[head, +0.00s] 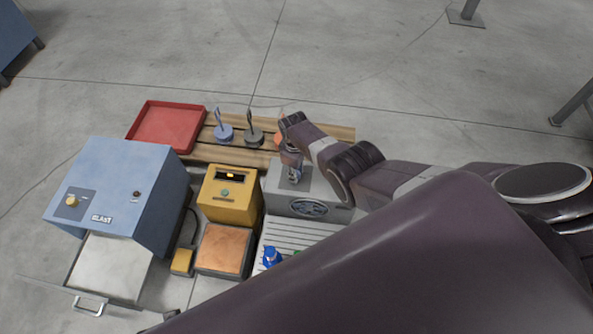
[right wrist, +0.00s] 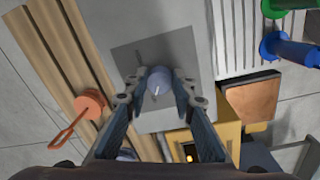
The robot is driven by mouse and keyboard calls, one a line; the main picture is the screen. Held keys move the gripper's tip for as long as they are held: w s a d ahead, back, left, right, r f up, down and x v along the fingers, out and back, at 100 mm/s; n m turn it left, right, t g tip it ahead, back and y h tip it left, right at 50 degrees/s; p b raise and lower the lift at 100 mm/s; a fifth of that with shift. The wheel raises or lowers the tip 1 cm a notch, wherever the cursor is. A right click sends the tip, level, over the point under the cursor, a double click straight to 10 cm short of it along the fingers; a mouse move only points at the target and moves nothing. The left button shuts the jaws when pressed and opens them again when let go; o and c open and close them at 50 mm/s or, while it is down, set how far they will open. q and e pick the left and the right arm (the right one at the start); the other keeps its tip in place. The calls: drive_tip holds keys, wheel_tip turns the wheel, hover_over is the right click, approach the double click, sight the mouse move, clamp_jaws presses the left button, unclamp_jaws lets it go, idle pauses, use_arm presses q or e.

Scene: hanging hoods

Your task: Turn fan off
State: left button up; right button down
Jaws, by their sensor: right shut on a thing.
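The fan unit is a grey box (head: 278,201) with a round fan grille (head: 310,208) on its front, right of the yellow box. On its top is a dark grey panel with a round grey-blue knob (right wrist: 159,80) that bears a white pointer mark. My right gripper (right wrist: 160,88) comes down over the panel, its two fingers shut on the knob from both sides. In the head view my right gripper (head: 293,175) hides the knob. My left gripper is not in view.
Left stand a yellow box (head: 229,195), a copper-topped plate (head: 222,249) and a blue machine (head: 120,190). Behind are a wooden slat board (head: 230,153), a red tray (head: 166,126) and tools on round bases. A ribbed white tray (head: 300,232) with a blue item (head: 271,257) lies in front.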

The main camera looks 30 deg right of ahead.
idle(0.4)
drive_tip(key=c, duration=1.6)
unclamp_jaws()
drive_tip(key=shift+r, duration=0.1)
drive_tip(key=shift+s+a+r, duration=0.1)
drive_tip(key=shift+a+r, duration=0.05)
drive_tip(key=shift+r, duration=2.8)
drive_tip(key=shift+s+a+r, duration=0.1)
drive_tip(key=shift+r, duration=2.85)
